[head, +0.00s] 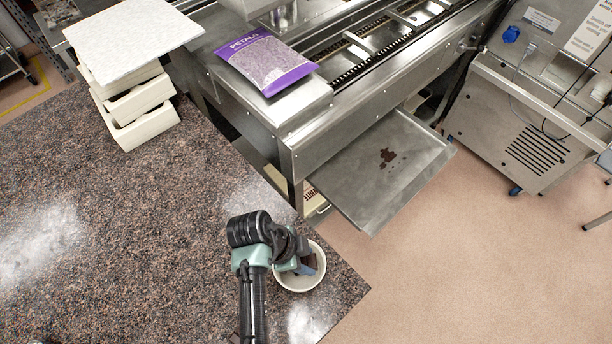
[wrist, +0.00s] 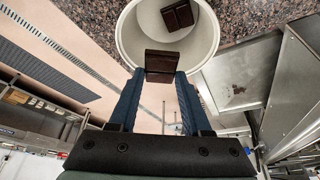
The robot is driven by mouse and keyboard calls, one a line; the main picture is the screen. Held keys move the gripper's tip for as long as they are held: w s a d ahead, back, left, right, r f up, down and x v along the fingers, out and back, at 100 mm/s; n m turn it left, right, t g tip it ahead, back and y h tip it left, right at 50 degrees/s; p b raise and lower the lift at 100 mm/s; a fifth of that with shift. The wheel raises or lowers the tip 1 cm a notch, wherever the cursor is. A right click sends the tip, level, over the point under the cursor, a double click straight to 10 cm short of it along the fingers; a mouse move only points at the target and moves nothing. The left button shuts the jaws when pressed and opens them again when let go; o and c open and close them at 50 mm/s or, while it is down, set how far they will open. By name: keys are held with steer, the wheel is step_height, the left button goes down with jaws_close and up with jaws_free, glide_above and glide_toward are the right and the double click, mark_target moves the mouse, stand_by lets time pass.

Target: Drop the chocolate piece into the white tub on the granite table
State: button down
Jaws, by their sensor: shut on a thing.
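The white tub (head: 301,282) stands on the granite table (head: 130,215) near its right-hand corner. It also shows in the wrist view (wrist: 138,38), with a dark brown chocolate piece (wrist: 180,15) lying inside it. My gripper (wrist: 160,78) is shut on another dark chocolate piece (wrist: 160,62), held between the two blue fingertips. In the wrist view the held piece overlaps the near rim of the tub; its height above the tub I cannot tell. In the head view my gripper (head: 308,266) is over the tub, and my arm hides part of the tub and the held piece.
Cream stacked trays (head: 135,105) with a white board (head: 130,38) on top stand at the table's far left. A purple petals bag (head: 267,62) lies on the steel conveyor machine (head: 320,130). A steel drip tray (head: 375,175) with brown spots juts out beside the table.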

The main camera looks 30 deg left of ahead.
steer(key=shift+s+f, duration=0.1)
steer(key=shift+f, duration=0.5)
steer(key=shift+c, duration=1.4)
jaws_free()
steer(key=shift+r, duration=0.1)
steer(key=v, duration=1.3)
